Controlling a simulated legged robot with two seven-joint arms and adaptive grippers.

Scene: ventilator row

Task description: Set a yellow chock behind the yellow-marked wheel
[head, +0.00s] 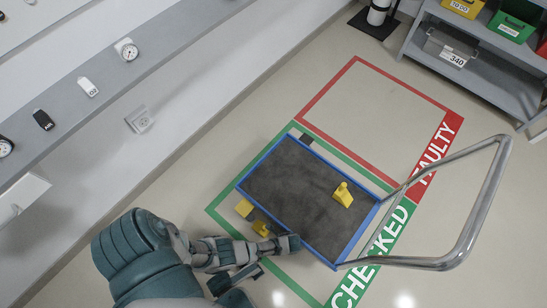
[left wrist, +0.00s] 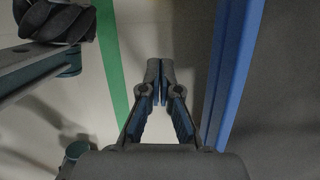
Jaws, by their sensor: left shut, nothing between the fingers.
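A yellow chock (head: 343,195) rests on the dark deck of a blue-rimmed cart (head: 290,190). Another yellow piece (head: 262,229) is low beside the cart's lower-left long side, next to my left arm. A yellow patch (head: 243,208) shows just up-left of it at the same side; I cannot tell whether it is the wheel's mark. The wheels are mostly hidden under the deck. My left gripper (left wrist: 163,95) is shut and empty, pointing down between the green floor line and the blue rim. My right gripper is not identifiable.
The cart's chrome handle (head: 465,250) reaches out to the right. The cart stands largely in the green CHECKED bay (head: 355,280); the red FAULTY bay (head: 365,110) beyond is mostly clear. A wall rail (head: 90,90) runs at left. A shelf (head: 490,70) with bins stands upper right.

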